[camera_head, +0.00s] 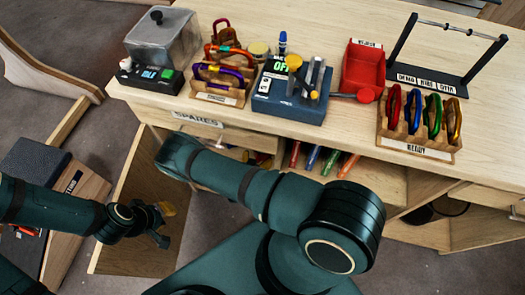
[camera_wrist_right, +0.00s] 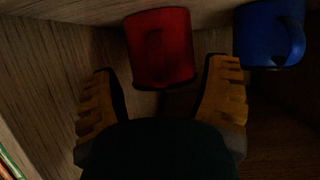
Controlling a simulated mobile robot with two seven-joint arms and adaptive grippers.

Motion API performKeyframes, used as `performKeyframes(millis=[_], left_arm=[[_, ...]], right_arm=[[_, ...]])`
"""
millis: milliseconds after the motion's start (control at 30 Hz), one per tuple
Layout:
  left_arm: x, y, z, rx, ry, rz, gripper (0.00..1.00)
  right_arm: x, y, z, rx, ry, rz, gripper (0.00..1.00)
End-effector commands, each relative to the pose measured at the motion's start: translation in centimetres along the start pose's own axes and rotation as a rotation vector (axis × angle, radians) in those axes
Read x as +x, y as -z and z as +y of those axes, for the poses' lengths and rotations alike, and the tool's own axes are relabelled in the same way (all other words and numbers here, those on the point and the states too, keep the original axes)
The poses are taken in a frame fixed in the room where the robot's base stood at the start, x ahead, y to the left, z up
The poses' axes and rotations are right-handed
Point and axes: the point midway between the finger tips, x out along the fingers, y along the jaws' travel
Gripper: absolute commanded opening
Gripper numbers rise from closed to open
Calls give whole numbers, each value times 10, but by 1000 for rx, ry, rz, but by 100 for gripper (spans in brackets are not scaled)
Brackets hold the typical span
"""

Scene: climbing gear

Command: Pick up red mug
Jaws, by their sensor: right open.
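The red mug (camera_wrist_right: 160,50) is in the right wrist view, at the top centre, inside a wooden compartment. My right gripper (camera_wrist_right: 162,85) is open, with one yellow-padded finger on each side of the mug's lower part in the picture. Gaps show on both sides; I cannot tell how deep between the fingers it is. In the head view the right arm reaches to the cabinet under the counter, and its gripper and the mug are hidden. My left gripper (camera_head: 163,224) is open and empty at the left, over the cabinet door.
A blue mug (camera_wrist_right: 268,35) is close to the right of the red mug. Wooden compartment walls enclose both. The open cabinet door (camera_head: 128,190) stands left of my right arm. The counter (camera_head: 330,128) above holds climbing gear and a red bin (camera_head: 362,68).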

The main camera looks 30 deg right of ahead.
Motion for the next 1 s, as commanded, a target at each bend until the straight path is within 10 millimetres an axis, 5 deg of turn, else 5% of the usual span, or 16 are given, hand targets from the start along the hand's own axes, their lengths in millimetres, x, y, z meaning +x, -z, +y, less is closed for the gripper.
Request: performKeyframes(millis=[400,433,633,1000], left_arm=[[4,0,-2,0,0,2,25],[4,0,-2,0,0,2,25],[4,0,-2,0,0,2,25],[4,0,-2,0,0,2,25]], right_arm=[[18,1,0,1,0,0,75],[18,1,0,1,0,0,73],[18,0,0,1,0,0,2],[18,1,0,1,0,2,0]])
